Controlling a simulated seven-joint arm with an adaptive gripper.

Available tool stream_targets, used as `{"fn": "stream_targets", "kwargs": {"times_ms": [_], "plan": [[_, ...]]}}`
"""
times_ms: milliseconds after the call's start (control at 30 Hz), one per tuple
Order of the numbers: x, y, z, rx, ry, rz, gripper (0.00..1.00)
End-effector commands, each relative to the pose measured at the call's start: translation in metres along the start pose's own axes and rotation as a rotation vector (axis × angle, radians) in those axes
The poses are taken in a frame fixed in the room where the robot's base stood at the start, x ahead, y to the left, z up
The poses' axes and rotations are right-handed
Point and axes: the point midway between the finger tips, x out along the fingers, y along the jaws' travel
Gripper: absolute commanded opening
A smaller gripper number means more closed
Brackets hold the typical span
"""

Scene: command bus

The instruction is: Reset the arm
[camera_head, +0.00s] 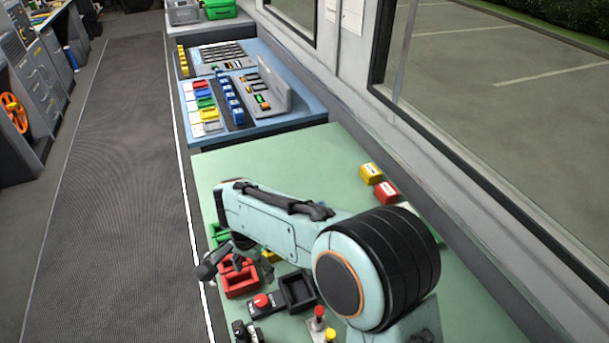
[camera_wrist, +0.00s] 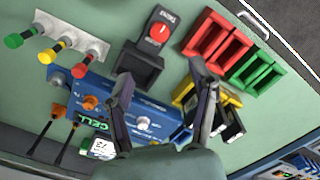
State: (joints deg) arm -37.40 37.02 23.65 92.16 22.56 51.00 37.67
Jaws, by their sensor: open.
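My gripper (camera_wrist: 160,82) is open in the wrist view, its two dark fingers spread apart with nothing between the tips. It hangs above a blue panel (camera_wrist: 65,85) marked "CELL" and its fingers overlap the view of a dark tray (camera_wrist: 138,66) and a yellow bin (camera_wrist: 228,99). In the head view my gripper (camera_head: 222,262) is partly hidden by my arm, which stretches left over the green table (camera_head: 270,165). It is near the red bin (camera_head: 240,284); contact cannot be told.
A red button box (camera_wrist: 158,30), red bins (camera_wrist: 217,45), green bins (camera_wrist: 258,72) and knobbed levers (camera_wrist: 72,45) crowd the table. Yellow (camera_head: 371,174) and red (camera_head: 386,192) blocks lie near the window wall. The far part of the green table is clear.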

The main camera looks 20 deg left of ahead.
Motion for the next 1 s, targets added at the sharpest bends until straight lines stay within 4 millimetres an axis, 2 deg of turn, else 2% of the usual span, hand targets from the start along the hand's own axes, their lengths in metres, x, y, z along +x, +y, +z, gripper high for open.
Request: {"fn": "stream_targets", "kwargs": {"times_ms": [167, 267, 367, 400, 467, 500, 567, 600, 667, 700, 833, 900, 1000], "plan": [[-0.003, 0.006, -0.009, 0.026, 0.007, -0.005, 0.58], [-0.032, 0.022, -0.035, 0.09, 0.068, -0.04, 0.58], [-0.079, 0.068, -0.068, 0.203, 0.173, -0.063, 0.58], [-0.1, 0.096, -0.076, 0.254, 0.217, -0.066, 0.58], [-0.127, 0.142, -0.079, 0.326, 0.269, -0.058, 0.58], [-0.141, 0.174, -0.074, 0.362, 0.294, -0.048, 0.58], [-0.156, 0.218, -0.058, 0.397, 0.315, -0.031, 0.58], [-0.163, 0.244, -0.043, 0.411, 0.32, -0.02, 0.58], [-0.166, 0.277, -0.015, 0.421, 0.313, -0.007, 0.58], [-0.165, 0.294, 0.005, 0.414, 0.301, -0.002, 0.58], [-0.143, 0.323, 0.074, 0.327, 0.219, -0.014, 0.58], [-0.125, 0.322, 0.104, 0.232, 0.15, -0.033, 0.58], [-0.103, 0.315, 0.134, 0.083, 0.041, -0.058, 0.58]]}}
